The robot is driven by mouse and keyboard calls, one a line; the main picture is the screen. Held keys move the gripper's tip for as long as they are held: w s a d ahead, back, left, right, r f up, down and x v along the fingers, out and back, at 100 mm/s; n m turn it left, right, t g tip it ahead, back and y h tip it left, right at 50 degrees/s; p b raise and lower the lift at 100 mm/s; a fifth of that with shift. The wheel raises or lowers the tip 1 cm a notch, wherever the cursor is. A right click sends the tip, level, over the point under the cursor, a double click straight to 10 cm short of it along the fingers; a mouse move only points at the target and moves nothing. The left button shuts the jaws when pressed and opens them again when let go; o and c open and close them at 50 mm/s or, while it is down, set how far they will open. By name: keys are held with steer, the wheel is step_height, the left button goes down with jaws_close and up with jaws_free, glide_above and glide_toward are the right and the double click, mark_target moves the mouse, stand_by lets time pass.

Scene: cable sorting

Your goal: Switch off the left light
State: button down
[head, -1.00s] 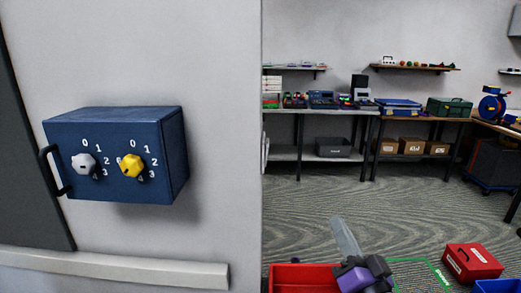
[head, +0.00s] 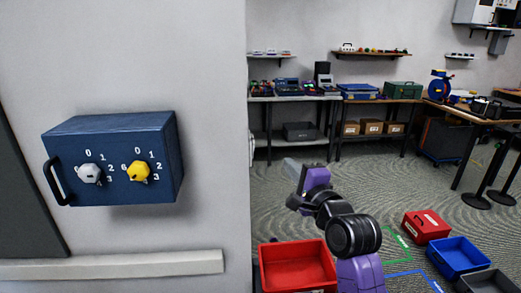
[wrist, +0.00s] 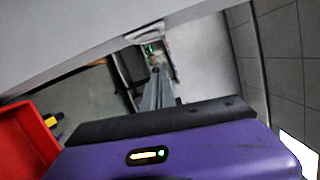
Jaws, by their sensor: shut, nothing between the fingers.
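No light or switch labelled as a light is in view. A blue box (head: 110,160) on the wall at left carries two rotary knobs with printed numbers. The left knob is light grey (head: 90,173) and the right one is yellow (head: 138,171). I cannot tell which number either points at. My gripper (head: 291,164) is right of the box and apart from it, fingers toward the upper left. In the wrist view its grey fingers (wrist: 157,92) are together and empty.
A black handle (head: 55,182) sticks out at the box's left. A pale ledge (head: 120,265) runs below it. A red bin (head: 297,268), red case (head: 427,226) and blue bin (head: 458,257) stand at lower right. Shelves and worktables line the back. The floor between is mostly clear.

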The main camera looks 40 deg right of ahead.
mark_target(253, 150)
steer(key=w+p, duration=0.3)
steer(key=w, duration=0.8)
steer(key=shift+w+r, duration=0.3)
steer(key=shift+r, duration=0.1)
steer(key=shift+d, duration=0.1)
steer(key=shift+w+a+r+n, duration=0.1)
steer(key=shift+w+a+n, duration=0.1)
steer(key=shift+a+n, duration=0.1)
